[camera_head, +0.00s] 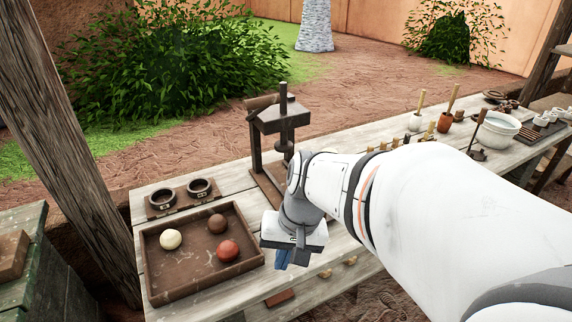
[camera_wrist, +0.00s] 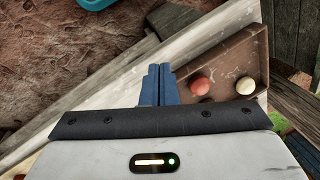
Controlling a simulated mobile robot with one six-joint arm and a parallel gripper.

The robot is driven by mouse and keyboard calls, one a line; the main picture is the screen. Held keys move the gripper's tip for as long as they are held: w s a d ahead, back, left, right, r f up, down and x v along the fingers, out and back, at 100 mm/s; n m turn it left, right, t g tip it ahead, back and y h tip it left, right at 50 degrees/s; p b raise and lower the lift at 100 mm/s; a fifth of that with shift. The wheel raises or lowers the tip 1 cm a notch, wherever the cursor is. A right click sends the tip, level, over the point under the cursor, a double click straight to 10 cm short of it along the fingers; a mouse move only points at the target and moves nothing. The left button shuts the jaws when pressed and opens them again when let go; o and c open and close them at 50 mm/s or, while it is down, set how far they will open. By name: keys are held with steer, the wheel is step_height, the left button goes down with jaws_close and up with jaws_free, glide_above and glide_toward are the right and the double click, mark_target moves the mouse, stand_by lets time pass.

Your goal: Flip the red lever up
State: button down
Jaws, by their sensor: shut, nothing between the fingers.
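I cannot make out a red lever for certain in either view. A flat dark red piece (camera_head: 280,298) shows at the front edge of the wooden table, below my gripper; I cannot tell whether it is the lever. My gripper (camera_head: 284,262) is above the table's front edge, just right of the brown tray, its blue fingers partly hidden by my wrist. In the wrist view the blue fingers of my gripper (camera_wrist: 159,72) are together, with nothing between them, to the left of the red ball.
A dark press (camera_head: 283,120) stands behind my wrist. Pots and tools, including a white bowl (camera_head: 498,129), fill the table's right end.

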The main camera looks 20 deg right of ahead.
steer(key=w+d+f+m+t+y+b, duration=0.2)
steer(key=w+d+f+m+t+y, duration=0.45)
steer(key=m, duration=0.95)
steer(key=w+d+f+m+t+h+b, duration=0.1)
steer(key=d+f+m+t+h, duration=0.3)
steer(key=d+m, duration=0.4)
steer(key=w+d+f+m+t+h+b, duration=0.1)
steer(key=d+f+m+t+h, duration=0.3)
steer(key=d+m, duration=0.5)
steer(key=d+f, duration=0.2)
steer(key=d, duration=0.5)
steer(key=shift+w+f, duration=0.15)
steer(key=shift+w, duration=0.05)
steer(key=shift+w+a, duration=0.1)
steer(key=p+x, duration=0.1)
steer(key=x, duration=0.9)
